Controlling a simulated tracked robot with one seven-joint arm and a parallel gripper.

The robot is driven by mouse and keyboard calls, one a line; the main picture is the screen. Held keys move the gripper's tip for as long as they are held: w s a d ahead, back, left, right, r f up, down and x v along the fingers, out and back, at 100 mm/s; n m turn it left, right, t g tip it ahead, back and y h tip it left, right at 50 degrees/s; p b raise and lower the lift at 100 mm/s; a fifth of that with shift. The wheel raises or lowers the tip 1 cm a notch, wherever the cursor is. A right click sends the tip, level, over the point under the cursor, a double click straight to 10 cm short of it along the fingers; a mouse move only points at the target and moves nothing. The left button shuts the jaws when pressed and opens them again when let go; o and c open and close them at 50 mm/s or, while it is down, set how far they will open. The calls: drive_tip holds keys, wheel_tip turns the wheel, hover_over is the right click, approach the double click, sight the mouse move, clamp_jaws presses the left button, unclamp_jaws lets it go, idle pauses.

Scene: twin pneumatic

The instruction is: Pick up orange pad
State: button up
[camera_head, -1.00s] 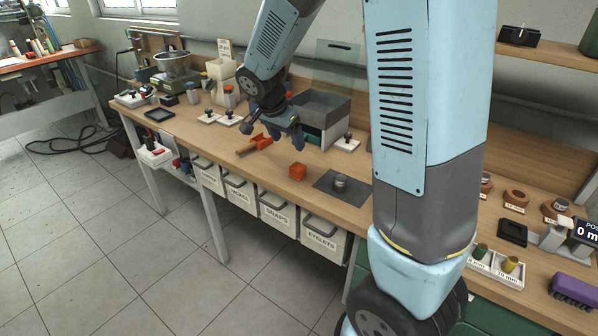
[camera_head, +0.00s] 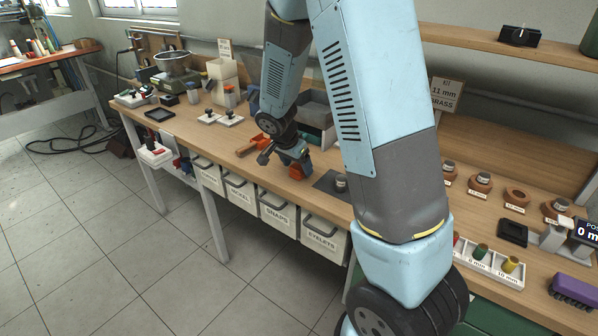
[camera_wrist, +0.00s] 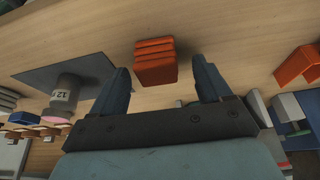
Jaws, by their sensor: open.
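The orange pad (camera_wrist: 156,62) is a small ribbed block on the wooden bench. In the wrist view it sits between and just beyond the two fingers of my gripper (camera_wrist: 165,82), with space on both sides. The fingers are open and hold nothing. In the head view my gripper (camera_head: 295,168) is low over the bench at the pad, and the orange pad (camera_head: 297,172) is mostly hidden by it.
A dark mat (camera_wrist: 60,72) with a labelled cylinder (camera_wrist: 64,98) lies beside the pad. Another orange piece (camera_wrist: 299,64) lies on the other side. In the head view, labelled bins (camera_head: 279,212) hang under the bench edge.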

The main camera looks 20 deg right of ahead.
drive_tip(key=shift+w+d+f, duration=0.15)
drive_tip(key=shift+d+f, duration=0.1)
drive_tip(key=shift+f, duration=0.35)
drive_tip(key=c, duration=1)
